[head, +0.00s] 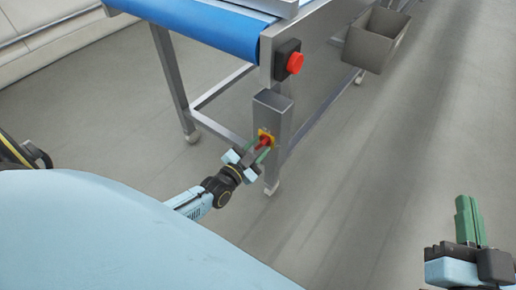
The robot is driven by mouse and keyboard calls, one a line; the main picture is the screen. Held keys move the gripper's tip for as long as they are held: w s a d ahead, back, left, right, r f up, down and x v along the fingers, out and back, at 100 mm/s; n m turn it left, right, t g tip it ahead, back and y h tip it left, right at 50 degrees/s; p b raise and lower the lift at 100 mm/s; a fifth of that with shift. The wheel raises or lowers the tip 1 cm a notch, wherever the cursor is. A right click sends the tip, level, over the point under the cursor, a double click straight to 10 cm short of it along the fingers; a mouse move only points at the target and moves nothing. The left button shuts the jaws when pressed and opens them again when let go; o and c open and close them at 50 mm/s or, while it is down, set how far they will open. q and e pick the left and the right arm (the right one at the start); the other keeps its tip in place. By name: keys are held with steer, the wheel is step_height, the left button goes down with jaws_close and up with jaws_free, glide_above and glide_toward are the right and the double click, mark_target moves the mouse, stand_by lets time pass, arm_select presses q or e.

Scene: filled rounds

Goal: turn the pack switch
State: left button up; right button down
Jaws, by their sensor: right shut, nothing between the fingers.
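The pack switch is a red rotary handle (265,141) on a yellow plate (263,133), fixed to a grey metal post (271,113) under the conveyor's end. My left gripper (257,152) is right at the handle, its green fingertips overlapping it in the picture. Whether the fingers are closed on the handle is too small to tell, and they partly hide it. My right gripper (468,220) is at the lower right, its green fingers together and empty, well away from the switch.
A conveyor with a blue belt (205,30) stands above on a metal frame with wheeled legs. A red push button (295,63) on a black box sits above the post. A grey bin (377,40) hangs at the right. The floor between my grippers is clear.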

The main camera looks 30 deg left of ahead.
arm_select(q)
steer(key=shift+c, duration=0.2)
jaws_close()
steer(key=shift+n, duration=0.3)
arm_select(e)
steer(key=shift+f, duration=0.15)
arm_select(q)
steer(key=shift+r+n+p, duration=0.1)
steer(key=shift+n+p, duration=0.25)
steer(key=shift+n, duration=0.55)
steer(key=shift+a+n, duration=0.1)
steer(key=shift+n, duration=1.6)
arm_select(e)
steer(key=shift+s+d+f+g+h, duration=0.1)
steer(key=shift+d+f+g+h, duration=0.15)
steer(key=shift+f+g, duration=0.55)
steer(key=shift+s+d+f+g+h, duration=0.2)
steer(key=shift+f+g, duration=0.3)
steer(key=shift+f, duration=0.55)
steer(key=shift+w, duration=0.15)
arm_select(q)
steer(key=shift+o, duration=0.2)
jaws_free()
